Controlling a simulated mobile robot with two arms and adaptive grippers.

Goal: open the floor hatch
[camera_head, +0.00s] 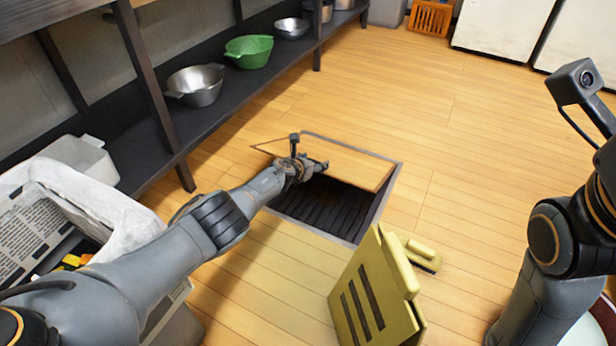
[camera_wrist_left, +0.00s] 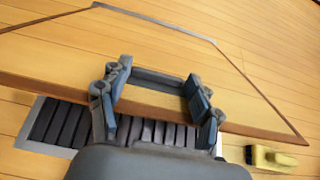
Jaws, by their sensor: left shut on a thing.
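The floor hatch panel (camera_head: 352,166) is a light wooden board, raised at its near edge and tilted above a dark slatted opening (camera_head: 325,203) in the floor. In the left wrist view the fingers (camera_wrist_left: 158,105) straddle the edge of the hatch panel (camera_wrist_left: 165,55), with dark slats visible below. The fingers hide part of the edge. My right arm shows at the right, but its gripper is out of view.
A yellow slotted board (camera_head: 372,290) and a yellow brush (camera_head: 424,254) are near the opening's front. A low shelf at left holds metal bowls (camera_head: 197,85) and a green colander (camera_head: 249,50). A white-lined crate (camera_head: 85,200) stands at left. Floor beyond and right of the hatch is clear.

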